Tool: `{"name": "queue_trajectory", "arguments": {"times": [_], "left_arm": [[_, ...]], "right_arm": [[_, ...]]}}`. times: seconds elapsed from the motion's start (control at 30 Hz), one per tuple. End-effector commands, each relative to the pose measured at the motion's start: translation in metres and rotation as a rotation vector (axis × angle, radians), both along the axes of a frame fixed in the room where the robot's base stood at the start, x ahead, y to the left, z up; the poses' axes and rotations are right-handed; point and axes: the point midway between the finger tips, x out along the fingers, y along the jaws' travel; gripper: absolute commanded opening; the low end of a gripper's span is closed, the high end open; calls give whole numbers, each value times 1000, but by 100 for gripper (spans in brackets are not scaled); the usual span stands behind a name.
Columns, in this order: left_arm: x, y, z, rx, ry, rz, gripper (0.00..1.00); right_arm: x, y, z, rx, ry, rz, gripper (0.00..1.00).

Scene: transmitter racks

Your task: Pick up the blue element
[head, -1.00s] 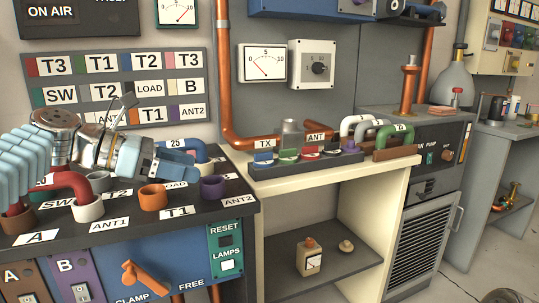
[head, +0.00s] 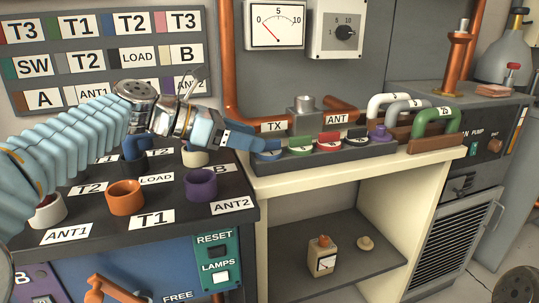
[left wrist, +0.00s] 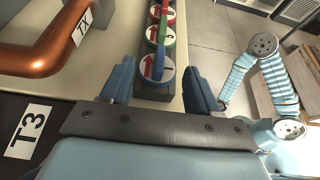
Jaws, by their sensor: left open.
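The blue element (head: 267,152) is at the left end of a dark element rack (head: 330,157) on the cream bench, with a round white face bearing an arrow. Green, red and purple elements sit to its right. In the left wrist view the blue element (left wrist: 160,68) is nearest, between the finger lines and just ahead of the tips. My left gripper (head: 243,138) is open and empty, reaching in from the left just beside the blue element; it also shows in the left wrist view (left wrist: 158,85). My right gripper is not in view.
A copper pipe (head: 232,75) runs behind the rack near the TX label (head: 273,126). Curved white, grey and green handles (head: 435,120) stand to the right. A dark patch panel (head: 85,225) with coloured sockets lies left, under my arm. The cream bench front (head: 330,174) is clear.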

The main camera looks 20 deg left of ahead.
Motion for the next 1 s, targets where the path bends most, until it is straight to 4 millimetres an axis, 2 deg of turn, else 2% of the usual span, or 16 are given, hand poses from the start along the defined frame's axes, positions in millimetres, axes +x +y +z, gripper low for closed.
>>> {"name": "queue_trajectory", "arguments": {"times": [0.13, 0.4, 0.7, 1.0], "left_arm": [[6, -9, -4, 0, 0, 0, 61], [28, -40, -19, 1, 0, -2, 61], [30, -44, -20, 0, 0, 1, 59], [30, -44, -21, 2, 1, 0, 13]], "right_arm": [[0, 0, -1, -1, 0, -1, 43], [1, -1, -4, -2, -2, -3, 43], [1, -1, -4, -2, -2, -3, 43], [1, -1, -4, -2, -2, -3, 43]]}}
